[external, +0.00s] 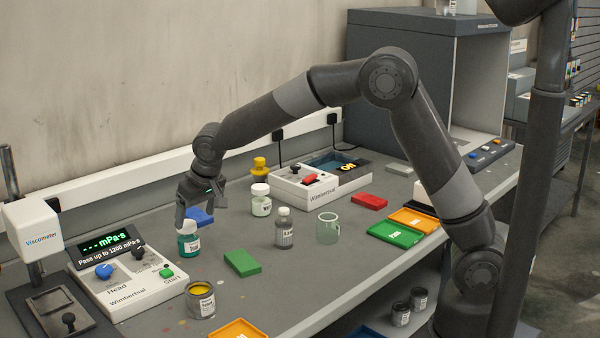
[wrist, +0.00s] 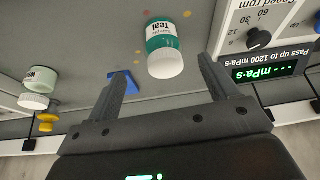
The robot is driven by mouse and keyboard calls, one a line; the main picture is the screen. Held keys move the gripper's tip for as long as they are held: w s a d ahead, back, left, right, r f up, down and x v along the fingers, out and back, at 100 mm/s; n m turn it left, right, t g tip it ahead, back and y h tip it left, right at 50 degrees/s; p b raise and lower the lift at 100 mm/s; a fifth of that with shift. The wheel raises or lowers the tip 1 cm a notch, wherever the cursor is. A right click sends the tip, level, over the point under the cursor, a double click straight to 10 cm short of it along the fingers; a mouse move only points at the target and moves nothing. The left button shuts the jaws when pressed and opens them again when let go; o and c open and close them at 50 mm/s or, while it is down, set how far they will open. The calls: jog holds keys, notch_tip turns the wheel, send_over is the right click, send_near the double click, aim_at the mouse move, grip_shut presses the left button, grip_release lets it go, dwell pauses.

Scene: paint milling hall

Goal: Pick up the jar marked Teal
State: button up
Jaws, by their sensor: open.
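The jar marked Teal (external: 189,242) is a small teal jar with a white cap. It stands upright on the grey bench, and its label reads Teal in the wrist view (wrist: 161,45). My gripper (external: 198,210) is open, pointing down just above the jar in the external view. In the wrist view my gripper's two fingers (wrist: 165,75) are spread apart, and the jar shows beyond and between their tips. Nothing is held. I cannot tell from these views whether the fingertips are level with the cap.
A blue block (external: 201,216) lies behind the jar. The viscometer's control box (external: 125,285) is to its left. A green block (external: 242,263) and a tin of yellow paint (external: 200,299) lie in front. A white-capped jar (external: 261,200) and a grey bottle (external: 284,228) stand to the right.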

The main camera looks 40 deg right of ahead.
aim_at(193, 225)
jog(key=x, duration=0.3)
jog(key=shift+w+f, duration=0.15)
jog(key=shift+f, duration=0.2)
jog(key=shift+w+a+x, duration=0.1)
jog(key=shift+x, duration=1.15)
jog(key=shift+w+a+x, duration=0.1)
jog(key=shift+w+x, duration=0.05)
jog(key=shift+x, duration=1.15)
jog(key=shift+s+r, duration=0.1)
jog(key=shift+r, duration=0.05)
jog(key=shift+c, duration=0.6)
jog(key=c, duration=1)
